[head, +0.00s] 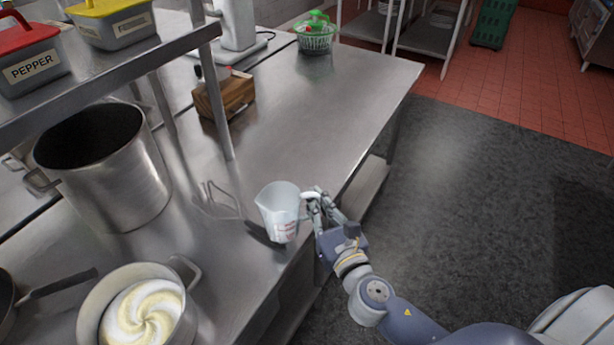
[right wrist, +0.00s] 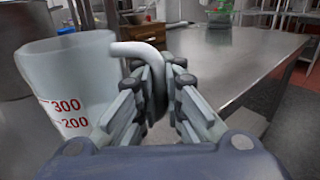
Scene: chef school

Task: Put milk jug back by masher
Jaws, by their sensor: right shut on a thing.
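The milk jug (head: 278,203) is a pale, translucent measuring jug with red markings, upright near the table's right edge. My right gripper (head: 315,203) is shut on its handle, to the right of the jug body. In the right wrist view the jug (right wrist: 68,88) is at the left, with its curved handle between the fingers (right wrist: 158,90). The masher (head: 217,202), a wire head with a dark handle, lies on the table just left of the jug. The jug hides part of its handle. I cannot tell whether the jug touches the table. My left gripper is not in view.
A large steel pot (head: 110,190) and a pot of creamy swirled food (head: 185,320) stand left. A wooden block (head: 226,96) and a green basket (head: 316,40) stand farther back. A shelf (head: 130,80) overhangs the left. The steel table (head: 330,110) is clear beyond the jug.

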